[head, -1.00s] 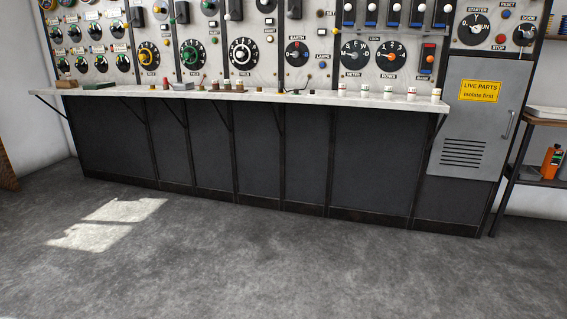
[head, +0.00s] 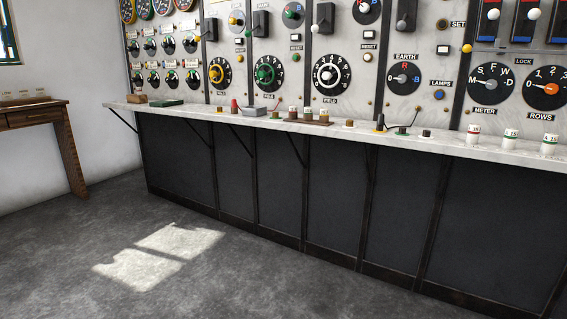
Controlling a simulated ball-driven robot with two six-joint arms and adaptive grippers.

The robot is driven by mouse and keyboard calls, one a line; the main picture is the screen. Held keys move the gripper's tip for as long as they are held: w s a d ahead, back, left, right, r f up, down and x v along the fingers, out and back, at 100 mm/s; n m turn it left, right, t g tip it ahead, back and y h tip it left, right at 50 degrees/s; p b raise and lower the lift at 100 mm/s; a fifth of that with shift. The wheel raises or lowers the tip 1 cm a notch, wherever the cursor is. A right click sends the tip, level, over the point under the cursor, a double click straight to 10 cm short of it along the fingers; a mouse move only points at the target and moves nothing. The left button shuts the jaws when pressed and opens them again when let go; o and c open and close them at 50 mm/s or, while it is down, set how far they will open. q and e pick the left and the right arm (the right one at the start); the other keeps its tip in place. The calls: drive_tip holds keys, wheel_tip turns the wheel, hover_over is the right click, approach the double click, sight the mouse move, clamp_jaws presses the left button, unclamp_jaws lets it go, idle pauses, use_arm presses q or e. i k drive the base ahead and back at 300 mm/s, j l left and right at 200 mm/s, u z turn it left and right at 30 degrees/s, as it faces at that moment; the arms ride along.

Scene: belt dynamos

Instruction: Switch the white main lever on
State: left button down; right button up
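The panel section with the white-ringed field dial (head: 331,75) stands near the middle of the head view. Above that dial is a black switch block (head: 325,14) with a small pale knob (head: 314,28) at its lower left, which looks like the white main lever. I cannot tell from its shape whether it is on or off. Similar black blocks sit above the yellow dial (head: 220,73) and the green dial (head: 270,72). Neither of my grippers is in view.
A pale shelf (head: 330,134) with several small coloured parts juts out below the panel. A wooden table (head: 40,113) stands at the left wall. The grey floor (head: 230,280) in front is clear. Fuse-like white pieces (head: 511,137) stand at the shelf's right.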

sight(314, 28)
drive_tip(key=i+j+z, duration=0.15)
drive_tip(key=i+z, duration=0.2)
drive_tip(key=i, duration=0.2)
drive_tip(key=i+j+z, duration=0.3)
drive_tip(key=i, duration=0.2)
drive_tip(key=i+j+z, duration=0.9)
drive_tip(key=k+l, duration=0.05)
